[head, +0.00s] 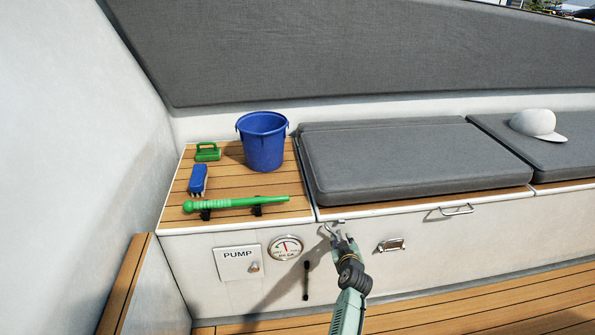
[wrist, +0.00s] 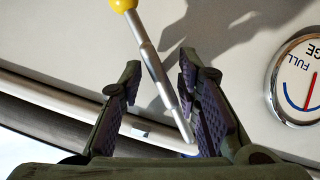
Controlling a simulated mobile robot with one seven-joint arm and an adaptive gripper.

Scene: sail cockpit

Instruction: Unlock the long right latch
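The long latch (wrist: 153,65) shows in the wrist view as a slim metal lever with a yellow knob (wrist: 122,4) at one end. It runs slantwise between the fingers of my gripper (wrist: 158,70), which are open on either side of it. The lever lies close to the right finger, with a wider gap to the left finger; I cannot tell whether it touches. In the head view my gripper (head: 337,236) is at the bench front, just below the seat edge, and largely hides the lever.
A gauge (head: 285,248) and a PUMP panel (head: 238,263) are left of my gripper. A black bar (head: 306,280) hangs below the gauge. A recessed handle (head: 391,245) is to the right. A blue bucket (head: 263,142) and green tube (head: 235,203) rest on the wooden top.

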